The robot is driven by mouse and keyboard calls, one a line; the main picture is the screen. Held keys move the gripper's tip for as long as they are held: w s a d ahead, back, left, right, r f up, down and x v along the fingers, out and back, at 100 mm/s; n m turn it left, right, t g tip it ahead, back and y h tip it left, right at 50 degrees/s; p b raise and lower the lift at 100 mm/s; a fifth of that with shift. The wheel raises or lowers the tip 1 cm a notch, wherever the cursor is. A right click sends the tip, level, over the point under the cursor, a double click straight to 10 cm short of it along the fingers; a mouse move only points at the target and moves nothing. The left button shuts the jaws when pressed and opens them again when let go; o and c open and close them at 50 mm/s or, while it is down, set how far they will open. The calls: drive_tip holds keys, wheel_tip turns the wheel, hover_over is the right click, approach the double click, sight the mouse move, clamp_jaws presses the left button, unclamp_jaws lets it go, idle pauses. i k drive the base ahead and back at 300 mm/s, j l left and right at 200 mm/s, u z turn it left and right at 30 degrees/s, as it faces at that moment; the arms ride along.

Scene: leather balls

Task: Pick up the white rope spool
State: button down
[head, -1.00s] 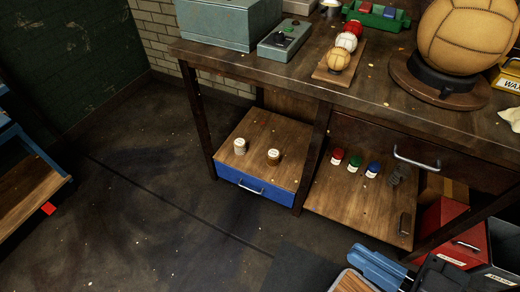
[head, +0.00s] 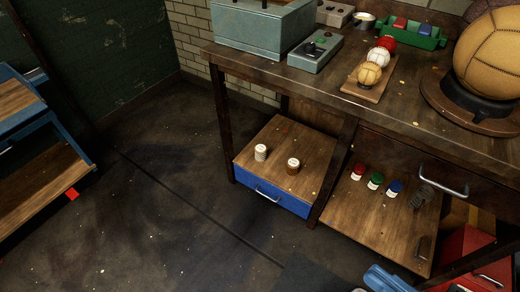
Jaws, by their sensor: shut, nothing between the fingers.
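The white rope spool (head: 260,153) stands upright on the wooden lower shelf (head: 275,138), above the blue drawer (head: 270,197) at the left of the workbench. A brown spool (head: 293,166) stands close to its right, a small gap apart. Nothing hides the white spool. My gripper does not show in this view, and nothing touches the spool.
Red (head: 358,172), green (head: 375,180) and blue (head: 393,188) small containers stand on the neighbouring shelf. The tabletop (head: 350,110) overhangs the shelf, with a dark leg (head: 335,170) right of the spools. Floor (head: 160,215) in front is clear. A blue rack (head: 60,130) stands left.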

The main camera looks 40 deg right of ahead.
sight(261, 150)
drive_tip(key=z, duration=0.6)
drive_tip(key=i+j+z, duration=0.3)
drive_tip(key=z, duration=0.2)
drive_tip(key=i+j+z, duration=0.25)
drive_tip(key=j+z, duration=0.25)
drive_tip(key=i+j, duration=0.15)
drive_tip(key=j, duration=0.25)
drive_tip(key=i+j+z, duration=0.1)
drive_tip(key=j, duration=0.3)
drive_tip(key=i+j, duration=0.2)
drive_tip(key=j, duration=0.2)
